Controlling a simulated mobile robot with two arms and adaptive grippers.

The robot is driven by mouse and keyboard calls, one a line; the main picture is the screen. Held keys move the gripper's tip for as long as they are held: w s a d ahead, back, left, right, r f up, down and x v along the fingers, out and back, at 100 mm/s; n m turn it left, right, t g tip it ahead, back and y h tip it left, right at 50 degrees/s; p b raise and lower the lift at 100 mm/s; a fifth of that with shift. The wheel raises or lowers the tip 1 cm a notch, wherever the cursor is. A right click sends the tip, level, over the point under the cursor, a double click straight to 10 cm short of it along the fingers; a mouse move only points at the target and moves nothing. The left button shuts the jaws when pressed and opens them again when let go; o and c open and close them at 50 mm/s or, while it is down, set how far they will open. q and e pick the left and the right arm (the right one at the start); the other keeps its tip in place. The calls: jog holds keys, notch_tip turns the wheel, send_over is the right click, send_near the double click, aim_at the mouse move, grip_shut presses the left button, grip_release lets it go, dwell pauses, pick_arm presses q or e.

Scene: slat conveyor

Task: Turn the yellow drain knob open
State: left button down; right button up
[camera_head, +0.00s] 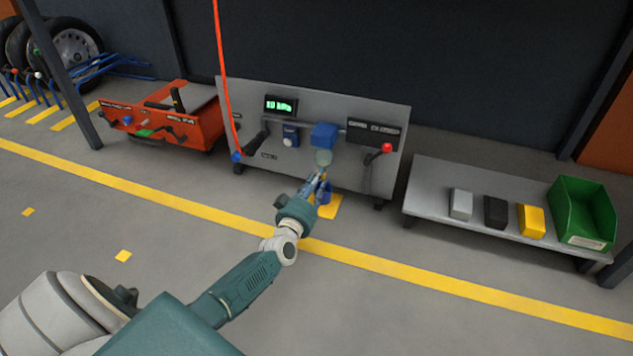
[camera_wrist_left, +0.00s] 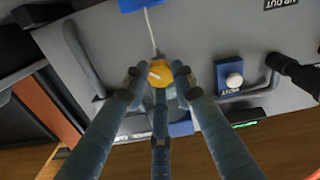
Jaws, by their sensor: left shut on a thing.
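The yellow drain knob (camera_wrist_left: 160,72) is on the grey panel, and in the left wrist view it sits between the fingertips of my left gripper (camera_wrist_left: 158,82). The fingers close around it from both sides, and the third finger partly covers its lower part. In the head view my left gripper (camera_head: 318,186) reaches the lower middle of the grey panel (camera_head: 240,100), under a clear bowl (camera_head: 323,157) and a blue block (camera_head: 323,134). There the knob is hidden by the gripper. My right gripper is not in view.
A lever with a red ball (camera_head: 386,148) stands right of the knob, and an orange hose (camera_head: 222,70) hangs at the left. A low table (camera_head: 430,185) at right holds several blocks and a green bin (camera_head: 583,212). The floor in front is clear.

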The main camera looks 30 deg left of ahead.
pick_arm(q)
jog(key=shift+a+n, duration=0.1)
jog(key=shift+n, duration=3.9)
jog(key=c, duration=1.4)
grip_release()
